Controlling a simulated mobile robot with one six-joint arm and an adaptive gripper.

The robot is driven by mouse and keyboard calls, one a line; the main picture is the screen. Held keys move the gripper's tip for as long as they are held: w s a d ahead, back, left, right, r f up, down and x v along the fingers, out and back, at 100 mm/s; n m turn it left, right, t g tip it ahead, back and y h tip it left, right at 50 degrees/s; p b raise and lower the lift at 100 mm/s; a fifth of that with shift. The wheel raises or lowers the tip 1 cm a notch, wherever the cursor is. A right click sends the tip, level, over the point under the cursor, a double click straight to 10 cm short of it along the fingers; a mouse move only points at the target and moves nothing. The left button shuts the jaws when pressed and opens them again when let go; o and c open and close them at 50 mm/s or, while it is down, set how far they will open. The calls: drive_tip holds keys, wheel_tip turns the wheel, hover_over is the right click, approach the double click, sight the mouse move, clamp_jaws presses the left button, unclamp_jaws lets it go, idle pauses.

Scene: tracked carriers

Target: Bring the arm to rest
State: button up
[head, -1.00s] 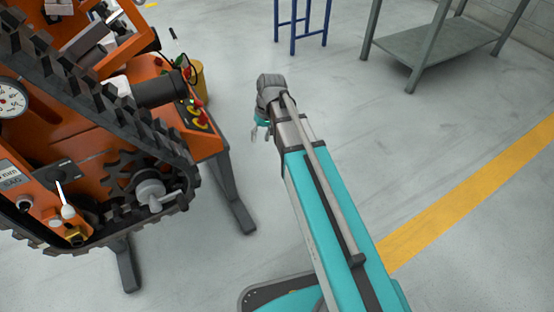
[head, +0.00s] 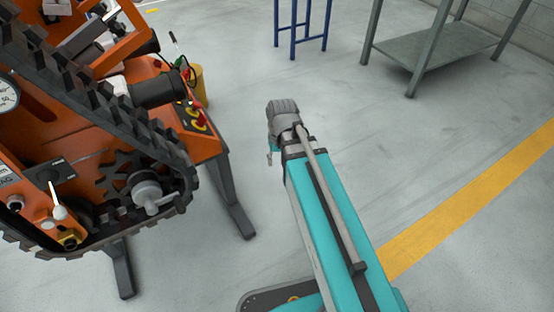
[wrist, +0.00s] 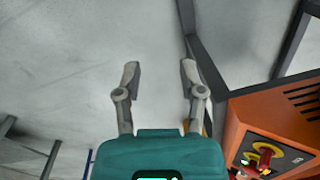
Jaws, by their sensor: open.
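My arm (head: 330,215) reaches out over the floor in the head view, to the right of the orange tracked machine. Its outer end points away from my body. My gripper shows in the wrist view (wrist: 160,75) with its two grey fingers apart and nothing between them. Behind the fingers is bare grey floor. In the head view the gripper is mostly hidden behind the wrist, with only a small part showing at the wrist's left side.
The orange tracked carrier (head: 75,120) stands on legs at the left, close to my arm. A grey metal table (head: 440,55) and a blue frame (head: 302,30) stand at the back. A yellow line (head: 460,205) crosses the floor at right. Floor between them is clear.

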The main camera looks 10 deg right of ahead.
drive_tip(key=s+r+p, duration=0.1)
drive_tip(key=r+p, duration=1.6)
drive_tip(key=s+d+r+p, duration=0.1)
drive_tip(key=s+r+p, duration=0.1)
drive_tip(key=r+p, duration=1.6)
drive_tip(key=shift+s+d+r+h, duration=0.2)
drive_tip(key=shift+d+h, duration=0.05)
drive_tip(key=shift+h, duration=0.15)
